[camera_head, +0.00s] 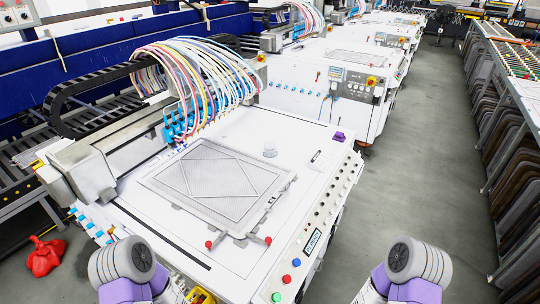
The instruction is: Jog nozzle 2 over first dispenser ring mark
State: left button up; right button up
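A row of blue nozzle blocks (178,126) with many coloured hoses (197,78) hangs from the white gantry beam (138,149), over the far left of the white machine table. I cannot tell which nozzle is number 2. A grey plate (214,180) with engraved lines lies on the table to the right of and nearer than the nozzles. No dispenser ring mark can be made out on it. My two arms show at the bottom left and bottom right; neither gripper's fingers are in view.
The front control strip carries a small display (312,242), a blue button (296,262), a red button (286,279), a green button (276,297) and a row of dark knobs. A red object (45,257) lies on the floor at left. The right aisle (415,170) is clear.

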pick_arm(q)
grip_shut()
dwell(1.6)
